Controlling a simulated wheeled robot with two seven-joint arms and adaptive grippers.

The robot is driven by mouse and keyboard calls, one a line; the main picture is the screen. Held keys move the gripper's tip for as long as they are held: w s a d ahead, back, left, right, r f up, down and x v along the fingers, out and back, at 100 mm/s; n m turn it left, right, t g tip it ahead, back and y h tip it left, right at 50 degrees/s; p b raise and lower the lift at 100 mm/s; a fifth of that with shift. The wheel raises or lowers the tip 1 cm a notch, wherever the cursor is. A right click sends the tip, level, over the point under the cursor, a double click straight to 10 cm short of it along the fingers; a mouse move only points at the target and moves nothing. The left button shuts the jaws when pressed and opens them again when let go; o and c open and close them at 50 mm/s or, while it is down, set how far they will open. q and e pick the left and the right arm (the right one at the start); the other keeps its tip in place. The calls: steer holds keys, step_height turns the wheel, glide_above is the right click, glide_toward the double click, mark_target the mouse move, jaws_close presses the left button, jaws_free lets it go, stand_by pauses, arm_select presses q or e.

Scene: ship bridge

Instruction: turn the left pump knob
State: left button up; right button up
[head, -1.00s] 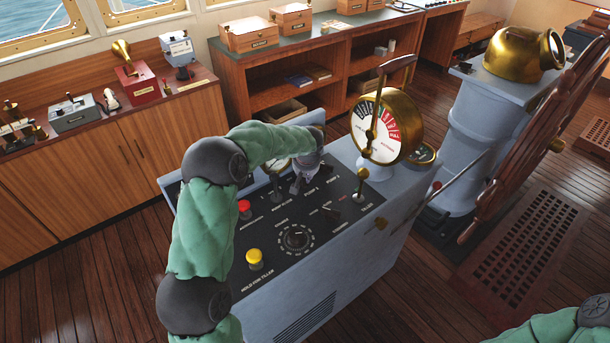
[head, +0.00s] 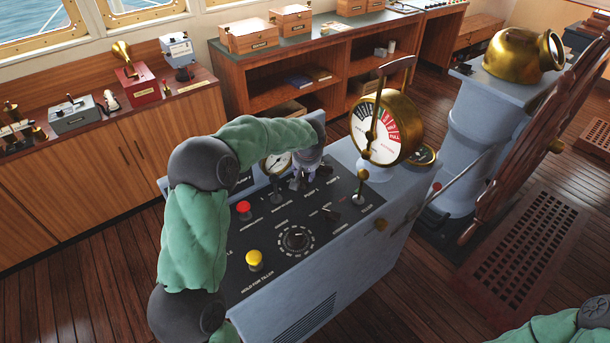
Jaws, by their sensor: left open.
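The grey-blue console (head: 375,238) stands in the middle of the head view with a black sloping panel on top. The pump labels are near the panel's upper edge. My left gripper (head: 298,183) points down over this spot, with its fingers open close above the panel. The left pump knob is mostly hidden by the fingers, and I cannot tell whether they touch it. A small dark switch (head: 277,197) stands just left of the fingers. My right gripper is out of view; only part of that arm shows at the lower right.
On the panel are a red button (head: 243,208), a yellow button (head: 254,260), a round dial knob (head: 296,239) and a brass lever (head: 361,187). A brass telegraph (head: 386,127) rises right of the gripper. A gauge (head: 277,163) sits behind it.

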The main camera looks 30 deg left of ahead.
arm_select(q)
steer(key=v, duration=0.7)
steer(key=shift+r, duration=0.2)
steer(key=shift+s, duration=0.1)
